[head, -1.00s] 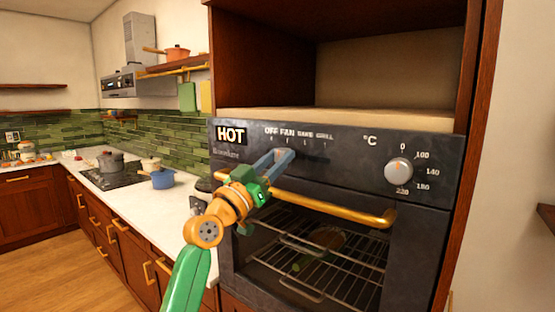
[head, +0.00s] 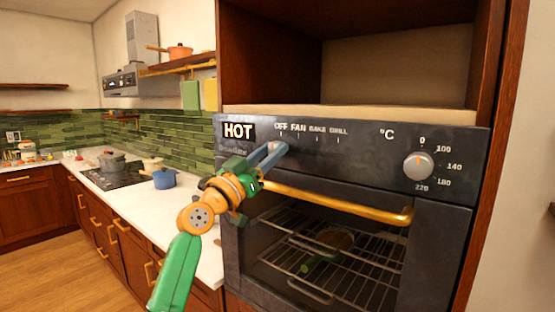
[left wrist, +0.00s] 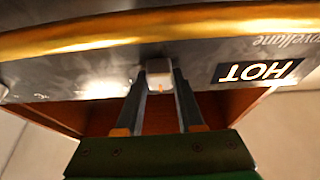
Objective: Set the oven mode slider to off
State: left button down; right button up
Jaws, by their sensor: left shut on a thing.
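The oven's control panel (head: 360,150) carries a row of mode labels, OFF (head: 281,127), FAN, BAKE and GRILL, with tick marks below. My left gripper (head: 277,149) reaches the panel just below the OFF label, at the left end of the row. In the left wrist view, its two fingers are closed around the pale mode slider knob (left wrist: 160,72), which has an orange mark. A HOT sign (head: 239,131) sits left of the labels. My right gripper is not in view.
A golden door handle (head: 340,204) runs just below my left gripper. The temperature dial (head: 418,166) is at the panel's right. A green-handled item (head: 316,258) lies inside the oven. Counter, hob and blue pot (head: 164,179) are at the left.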

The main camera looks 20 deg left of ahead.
pick_arm(q)
jog(key=shift+r, duration=0.1)
jog(key=c, duration=0.9)
grip_release()
jog(key=o, duration=0.4)
jog(key=shift+a, duration=0.15)
jog(key=shift+c, duration=0.2)
jog(key=shift+a, duration=0.2)
